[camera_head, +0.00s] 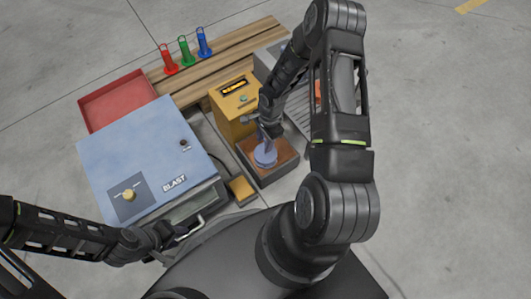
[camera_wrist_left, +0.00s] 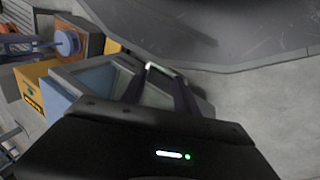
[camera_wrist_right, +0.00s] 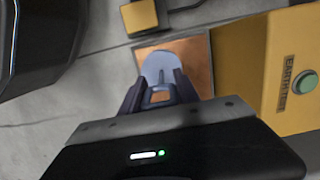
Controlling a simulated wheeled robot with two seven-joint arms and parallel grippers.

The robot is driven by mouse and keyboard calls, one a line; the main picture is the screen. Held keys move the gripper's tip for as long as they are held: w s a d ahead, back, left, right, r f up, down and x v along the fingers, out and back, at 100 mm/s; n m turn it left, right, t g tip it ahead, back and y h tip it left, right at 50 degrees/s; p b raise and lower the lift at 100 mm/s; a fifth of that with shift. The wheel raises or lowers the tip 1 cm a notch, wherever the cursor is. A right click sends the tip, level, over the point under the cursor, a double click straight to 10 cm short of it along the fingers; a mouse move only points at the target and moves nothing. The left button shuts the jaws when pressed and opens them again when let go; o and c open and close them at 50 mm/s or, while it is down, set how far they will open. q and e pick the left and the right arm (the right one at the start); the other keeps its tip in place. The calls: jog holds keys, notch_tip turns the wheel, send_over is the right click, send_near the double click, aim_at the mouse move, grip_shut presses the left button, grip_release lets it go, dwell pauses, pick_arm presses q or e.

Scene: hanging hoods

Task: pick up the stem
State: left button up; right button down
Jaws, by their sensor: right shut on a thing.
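The stem (camera_head: 265,156) is a pale blue-violet piece with a round disc, over the brown-topped block in front of the yellow box. My right gripper (camera_head: 268,128) is shut on it from above. In the right wrist view the stem (camera_wrist_right: 161,68) shows between the fingertips, over the brown surface; I cannot tell whether it touches that surface. My left gripper (camera_head: 182,232) is at the front of the blue blast cabinet, by its pale handle (camera_head: 189,229). In the left wrist view its fingers (camera_wrist_left: 160,82) stand apart, with the handle close to the tips.
The blue blast cabinet (camera_head: 140,145) fills the left. A yellow box (camera_head: 232,98) with a green button stands behind the brown-topped block (camera_head: 285,152). A red tray (camera_head: 118,98) and red, green and blue holders (camera_head: 185,52) on a wooden board lie behind. A small yellow block (camera_head: 242,188) is in front.

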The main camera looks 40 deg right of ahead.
jog(key=shift+r, duration=0.1)
dwell(0.4)
notch_tip(320, 180, up, 10)
jog(key=p, duration=0.3)
dwell(0.7)
jog(key=w+a+r+n+p, duration=0.2)
jog(key=a+r+n+p, duration=0.2)
jog(key=r, duration=0.7)
jog(key=w+a+r+n+g+h+p, duration=0.1)
jog(key=a+r+n+p, duration=0.3)
jog(key=r+n+p, duration=0.4)
jog(key=w+a+r+n+p, duration=0.3)
jog(key=r+n+p, duration=0.3)
jog(key=r+p, duration=0.5)
notch_tip(320, 180, up, 4)
jog(key=shift+w+a+r, duration=0.1)
jog(key=shift+w+a, duration=0.15)
jog(key=shift+a, duration=0.25)
